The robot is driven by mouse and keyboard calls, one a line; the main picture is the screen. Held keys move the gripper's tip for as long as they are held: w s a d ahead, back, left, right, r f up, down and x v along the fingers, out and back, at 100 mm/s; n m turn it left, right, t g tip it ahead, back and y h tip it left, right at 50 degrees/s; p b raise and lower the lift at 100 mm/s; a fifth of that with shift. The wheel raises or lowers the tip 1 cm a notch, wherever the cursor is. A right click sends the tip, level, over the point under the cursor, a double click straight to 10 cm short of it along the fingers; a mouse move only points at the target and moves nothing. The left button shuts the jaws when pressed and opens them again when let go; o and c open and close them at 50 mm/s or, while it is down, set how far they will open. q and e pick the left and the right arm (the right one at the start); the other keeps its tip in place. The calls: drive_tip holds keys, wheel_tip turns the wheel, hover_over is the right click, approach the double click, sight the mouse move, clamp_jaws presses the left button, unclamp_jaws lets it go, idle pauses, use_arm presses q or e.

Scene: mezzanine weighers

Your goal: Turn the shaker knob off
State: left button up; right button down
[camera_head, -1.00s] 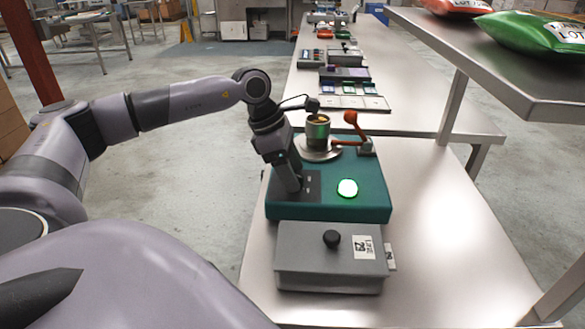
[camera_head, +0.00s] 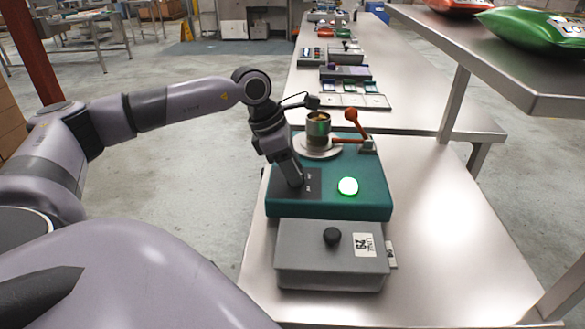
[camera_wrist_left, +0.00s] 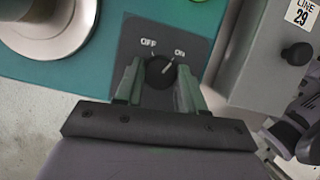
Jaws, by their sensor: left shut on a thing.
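The shaker is a teal box (camera_head: 340,205) on the steel table, with a lit green lamp (camera_head: 348,186) on top. Its black knob (camera_wrist_left: 160,71) sits on a dark plate (camera_wrist_left: 133,45) marked OFF and ON. The knob's white pointer line is turned toward ON. My left gripper (camera_wrist_left: 158,85) is shut on the knob, with one finger on each side of it. In the head view my left gripper (camera_head: 296,183) comes down onto the plate and hides the knob. My right gripper is not in view.
A metal cup (camera_head: 318,126) stands on the shaker's round platform (camera_head: 317,150), beside an orange-handled clamp (camera_head: 352,128). A grey box (camera_head: 310,265) with a black knob and a LINE 29 label is in front. The table is clear to the right; a shelf (camera_head: 500,75) overhangs there.

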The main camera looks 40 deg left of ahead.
use_arm(q)
drive_tip(key=n+y+b, duration=0.1)
drive_tip(key=n, duration=0.2)
drive_tip(key=n+t+y+b, duration=0.1)
drive_tip(key=n+b, duration=0.1)
drive_tip(key=n, duration=0.2)
drive_tip(key=shift+d+f, duration=0.1)
drive_tip(key=shift+d, duration=0.1)
drive_tip(key=n+y+b, duration=0.1)
drive_tip(key=n, duration=0.2)
drive_tip(key=shift+d+y, duration=0.1)
drive_tip(key=shift+y, duration=0.2)
drive_tip(key=shift+n+y, duration=0.4)
drive_tip(key=shift+n, duration=0.7)
drive_tip(key=o, duration=1)
drive_tip(key=shift+o, duration=0.2)
drive_tip(key=shift+s+r, duration=0.1)
drive_tip(key=shift+r, duration=0.1)
drive_tip(key=v, duration=0.7)
